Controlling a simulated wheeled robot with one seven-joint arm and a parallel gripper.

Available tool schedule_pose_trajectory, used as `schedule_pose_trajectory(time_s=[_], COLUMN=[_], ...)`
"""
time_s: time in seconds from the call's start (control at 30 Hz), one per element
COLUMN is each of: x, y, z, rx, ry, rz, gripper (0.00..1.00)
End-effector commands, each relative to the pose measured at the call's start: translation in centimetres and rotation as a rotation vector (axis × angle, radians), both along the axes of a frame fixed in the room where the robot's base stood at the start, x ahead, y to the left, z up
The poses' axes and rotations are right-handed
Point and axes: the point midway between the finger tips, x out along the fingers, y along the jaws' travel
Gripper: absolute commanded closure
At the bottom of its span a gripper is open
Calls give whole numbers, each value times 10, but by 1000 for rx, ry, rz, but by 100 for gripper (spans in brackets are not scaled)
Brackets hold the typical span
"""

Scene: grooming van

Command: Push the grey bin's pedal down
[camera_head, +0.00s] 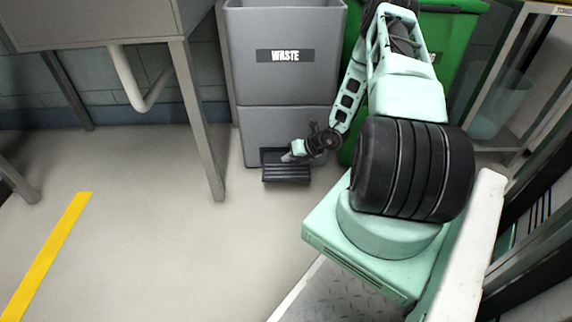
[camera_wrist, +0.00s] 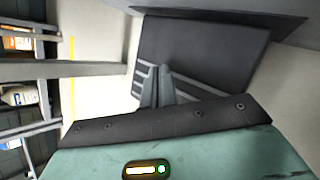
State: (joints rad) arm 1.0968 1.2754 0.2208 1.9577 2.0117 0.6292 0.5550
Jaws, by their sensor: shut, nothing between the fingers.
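The grey bin (camera_head: 283,75) with a "WASTE" label stands against the wall in the head view. Its black ribbed pedal (camera_head: 286,174) sticks out at the foot of the bin, near the floor. My gripper (camera_head: 287,158) is shut and empty, at the upper part of the pedal. In the wrist view the shut fingertips (camera_wrist: 163,68) lie over the ribbed pedal (camera_wrist: 192,88), with the dark pedal recess (camera_wrist: 205,50) beyond them. I cannot tell whether the fingertips touch the pedal. My gripper partly hides the pedal and the recess.
A green bin (camera_head: 450,42) stands to the right of the grey bin, partly behind my arm. A metal table leg (camera_head: 198,120) stands to the left. A shelf unit (camera_head: 520,90) is at the far right. The floor in front of the pedal is clear.

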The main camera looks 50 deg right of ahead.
Motion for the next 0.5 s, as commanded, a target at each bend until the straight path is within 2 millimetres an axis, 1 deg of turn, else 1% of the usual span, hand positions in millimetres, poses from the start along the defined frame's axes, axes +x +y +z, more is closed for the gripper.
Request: schedule_pose_trajectory(time_s=[0.17, 0.5], x=[0, 0], y=[0, 0], z=[8, 42], rx=[0, 0], ry=[-1, 0], rz=[-1, 0], gripper=[100, 100])
